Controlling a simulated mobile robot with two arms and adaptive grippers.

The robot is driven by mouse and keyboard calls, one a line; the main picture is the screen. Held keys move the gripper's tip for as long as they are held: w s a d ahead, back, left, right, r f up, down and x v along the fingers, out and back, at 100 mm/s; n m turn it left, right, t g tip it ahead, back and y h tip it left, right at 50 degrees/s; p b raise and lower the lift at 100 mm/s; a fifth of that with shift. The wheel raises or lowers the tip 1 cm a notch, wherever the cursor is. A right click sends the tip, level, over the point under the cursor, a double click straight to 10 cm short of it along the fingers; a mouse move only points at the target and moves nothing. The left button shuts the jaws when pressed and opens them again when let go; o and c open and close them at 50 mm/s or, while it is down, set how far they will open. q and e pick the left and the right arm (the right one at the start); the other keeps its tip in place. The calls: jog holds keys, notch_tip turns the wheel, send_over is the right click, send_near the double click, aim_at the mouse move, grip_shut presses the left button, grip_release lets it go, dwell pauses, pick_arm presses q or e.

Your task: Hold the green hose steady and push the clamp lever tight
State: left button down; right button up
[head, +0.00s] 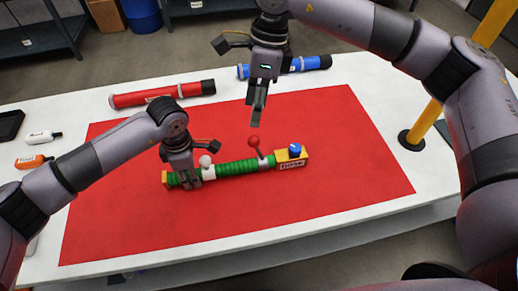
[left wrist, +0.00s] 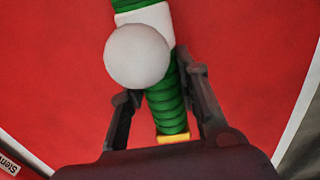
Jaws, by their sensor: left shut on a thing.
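The green hose (head: 238,169) lies across the red mat, with white clamp bands around it. One clamp lever has a red ball knob (head: 254,141) and stands up near the hose's right end. Another has a white ball knob (head: 206,160) near the left end; it fills much of the left wrist view (left wrist: 137,56). My left gripper (head: 189,184) is shut on the hose's left part, with a finger on each side of the ribs in the left wrist view (left wrist: 167,108). My right gripper (head: 256,120) hangs above the mat, beyond the red knob and apart from it. Its finger gap is unclear.
A yellow end block (head: 304,155) with a blue knob (head: 295,148) sits at the hose's right end. A red tube (head: 160,94) and a blue tube (head: 308,63) lie behind the red mat (head: 340,125). The mat's right side is clear.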

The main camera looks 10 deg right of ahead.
aim_at(254, 138)
jog(key=shift+a+f+n+t+h, duration=0.2)
jog(key=shift+f+n+t+h, duration=0.05)
jog(key=shift+f+n+h, duration=0.25)
jog(key=shift+a+f+n+t+h, duration=0.25)
jog(key=shift+f+n+h, duration=0.2)
jog(key=shift+n, duration=0.15)
jog(key=shift+f+n, duration=0.3)
jog(key=shift+f, duration=5)
grip_shut()
